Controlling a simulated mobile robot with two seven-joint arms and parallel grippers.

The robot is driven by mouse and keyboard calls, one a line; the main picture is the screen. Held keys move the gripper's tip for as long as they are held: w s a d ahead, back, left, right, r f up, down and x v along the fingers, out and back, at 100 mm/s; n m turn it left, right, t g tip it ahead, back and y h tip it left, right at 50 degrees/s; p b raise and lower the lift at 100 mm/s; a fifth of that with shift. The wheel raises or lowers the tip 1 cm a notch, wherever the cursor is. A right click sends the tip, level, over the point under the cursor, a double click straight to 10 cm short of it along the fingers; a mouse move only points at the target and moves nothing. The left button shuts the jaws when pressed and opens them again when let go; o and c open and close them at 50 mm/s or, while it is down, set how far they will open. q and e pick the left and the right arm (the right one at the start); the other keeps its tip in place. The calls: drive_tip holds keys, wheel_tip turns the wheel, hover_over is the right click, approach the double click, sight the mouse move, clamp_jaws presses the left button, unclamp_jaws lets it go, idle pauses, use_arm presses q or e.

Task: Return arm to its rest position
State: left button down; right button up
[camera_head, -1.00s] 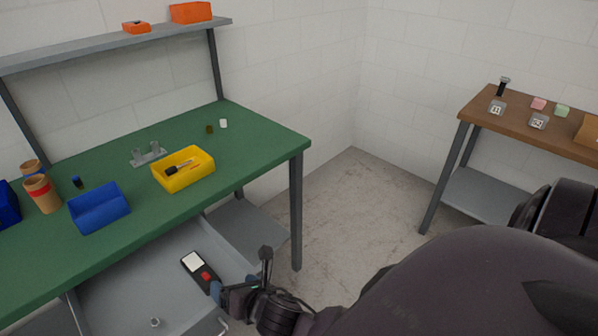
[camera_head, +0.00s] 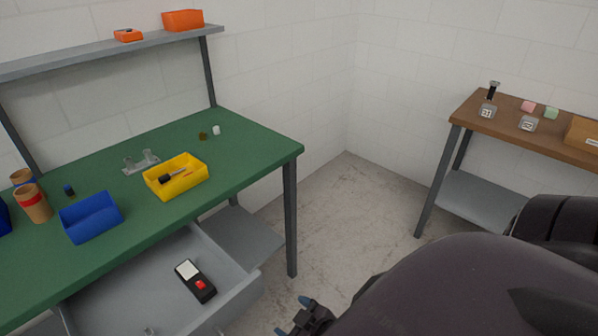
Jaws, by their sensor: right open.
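My right gripper (camera_head: 291,317) shows at the bottom middle, cut off by the lower edge. Its fingers have blue tips and stand apart, with nothing seen between them. It is to the right of the open grey drawer (camera_head: 240,296) and clear of it. My right arm fills the lower right of the view. In the drawer lies a black device (camera_head: 195,282) with a pale screen and a red button. My left gripper is not in view.
The green workbench (camera_head: 240,150) holds a yellow bin (camera_head: 176,177), a blue bin (camera_head: 91,218) and brown cups (camera_head: 33,203). A brown table (camera_head: 480,119) with two small scales, coloured blocks and a box stands at right. Bare floor (camera_head: 345,215) lies between.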

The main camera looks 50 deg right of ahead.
drive_tip(key=shift+s+d+f+m, duration=0.1)
drive_tip(key=shift+s+d+m, duration=0.25)
drive_tip(key=shift+m, duration=0.55)
drive_tip(key=shift+a, duration=0.1)
idle(0.7)
